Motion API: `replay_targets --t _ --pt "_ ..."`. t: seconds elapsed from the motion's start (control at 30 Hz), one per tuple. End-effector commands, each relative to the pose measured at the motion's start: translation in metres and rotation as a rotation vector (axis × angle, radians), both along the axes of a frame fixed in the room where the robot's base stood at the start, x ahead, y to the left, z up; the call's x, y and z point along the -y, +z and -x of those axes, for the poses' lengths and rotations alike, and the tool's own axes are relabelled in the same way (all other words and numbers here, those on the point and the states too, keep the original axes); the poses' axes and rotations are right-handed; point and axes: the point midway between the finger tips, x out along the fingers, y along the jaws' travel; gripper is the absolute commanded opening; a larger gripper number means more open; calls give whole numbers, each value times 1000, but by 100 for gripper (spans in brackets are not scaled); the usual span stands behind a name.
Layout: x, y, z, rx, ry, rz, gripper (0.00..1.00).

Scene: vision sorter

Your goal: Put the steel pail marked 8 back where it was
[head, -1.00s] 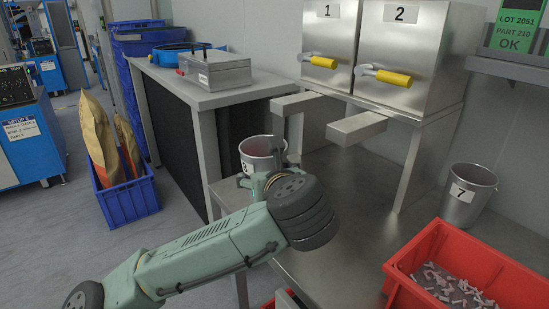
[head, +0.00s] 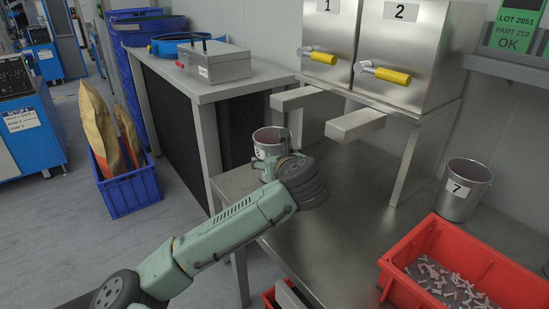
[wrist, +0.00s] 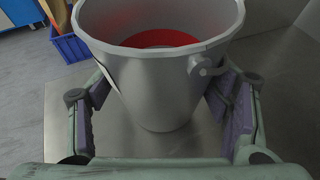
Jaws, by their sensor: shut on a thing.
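The steel pail (head: 266,140) stands upright above the left end of the steel bench, below the small bars under box 1. Its number label is partly hidden by my arm in the head view. The same pail fills the upper middle of the wrist view (wrist: 165,85), with red showing inside. My gripper (wrist: 165,110) has a finger on each side of the pail and is shut on it.
Another pail marked 7 (head: 465,188) stands at the right, behind a red bin (head: 436,232) of small parts. Steel boxes 1 (head: 327,38) and 2 (head: 405,50) stand above the bench. A grey table (head: 215,92) with a metal case is at left. The bench middle is clear.

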Motion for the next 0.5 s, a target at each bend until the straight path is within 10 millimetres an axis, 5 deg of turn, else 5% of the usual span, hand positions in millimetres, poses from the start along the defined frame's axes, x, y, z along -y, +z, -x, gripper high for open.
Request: replay_targets --t 0.23,0.27,0.5 --pt "0 -4 0 1 0 0 12" --pt "0 -4 0 0 0 0 71" --pt "0 -3 0 0 1 0 87"
